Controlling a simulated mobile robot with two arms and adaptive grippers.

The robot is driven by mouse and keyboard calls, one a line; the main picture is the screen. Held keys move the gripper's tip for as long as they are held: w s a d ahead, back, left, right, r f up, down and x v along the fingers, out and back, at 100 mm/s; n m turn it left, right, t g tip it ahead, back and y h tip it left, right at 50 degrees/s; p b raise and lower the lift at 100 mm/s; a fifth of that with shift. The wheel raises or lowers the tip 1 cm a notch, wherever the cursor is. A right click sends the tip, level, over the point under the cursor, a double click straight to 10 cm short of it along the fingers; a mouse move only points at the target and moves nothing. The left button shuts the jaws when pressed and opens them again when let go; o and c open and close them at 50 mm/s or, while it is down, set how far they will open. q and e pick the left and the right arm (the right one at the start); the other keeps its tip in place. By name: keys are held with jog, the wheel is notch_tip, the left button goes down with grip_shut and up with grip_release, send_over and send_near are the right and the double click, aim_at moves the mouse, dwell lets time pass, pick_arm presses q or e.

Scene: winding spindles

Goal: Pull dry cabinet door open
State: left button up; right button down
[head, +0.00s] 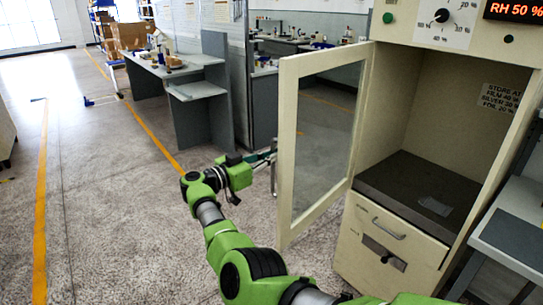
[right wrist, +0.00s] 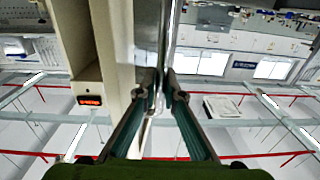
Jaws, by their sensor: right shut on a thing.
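The dry cabinet (head: 420,130) stands at the right with its cream-framed glass door (head: 288,135) swung wide open on the side nearer the middle of the picture. My right gripper (head: 268,158) is at the outer face of the door, near its free edge, shut on the thin door handle (head: 274,178). In the right wrist view, my right gripper (right wrist: 162,90) shows its two fingers closing around the handle, beside the door's edge. My left gripper is not in view.
Below is a drawer (head: 392,240). A grey workbench (head: 180,70) stands further back. A side table (head: 515,225) is at the right. The floor (head: 110,200) left of my arm is clear.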

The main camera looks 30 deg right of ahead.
jog(key=c, duration=2.4)
grip_release()
jog(key=shift+d, duration=0.15)
jog(key=a, duration=0.4)
jog(key=s+a, duration=0.1)
jog(key=a, duration=0.7)
jog(key=shift+s, duration=0.2)
